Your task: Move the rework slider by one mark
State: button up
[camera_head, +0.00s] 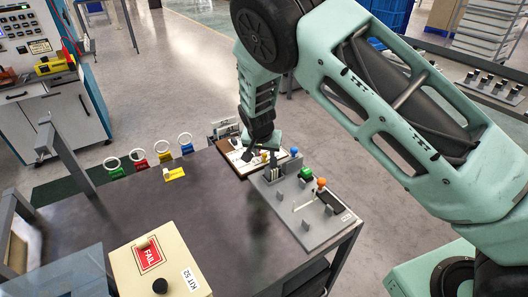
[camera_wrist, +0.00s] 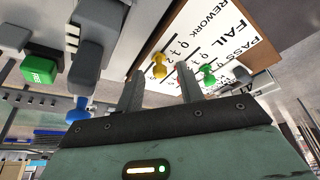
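A white board with a brown edge, printed REWORK, FAIL and PASS with number scales, lies at the table's far edge (camera_head: 234,158); it fills the upper middle of the wrist view (camera_wrist: 190,32). A yellow slider knob (camera_wrist: 159,66) stands on the REWORK side. A green knob (camera_wrist: 207,73) stands further right, towards PASS. My gripper (camera_wrist: 160,80) is open, with its two fingers apart and the yellow knob showing between their tips; contact cannot be told. In the head view my gripper (camera_head: 256,152) is over the board and hides part of it.
A grey panel (camera_head: 318,228) with blue, green and orange knobs stands close beside my gripper. A FAIL box (camera_head: 160,268) is at the table's front. The table's middle is clear.

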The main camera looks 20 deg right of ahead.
jog(key=shift+c, duration=0.3)
grip_shut()
jog(key=shift+w+d, duration=0.2)
jog(key=shift+d, duration=0.6)
jog(key=shift+o, duration=0.3)
grip_release()
jog(key=v, duration=1.7)
jog(key=shift+r, duration=0.2)
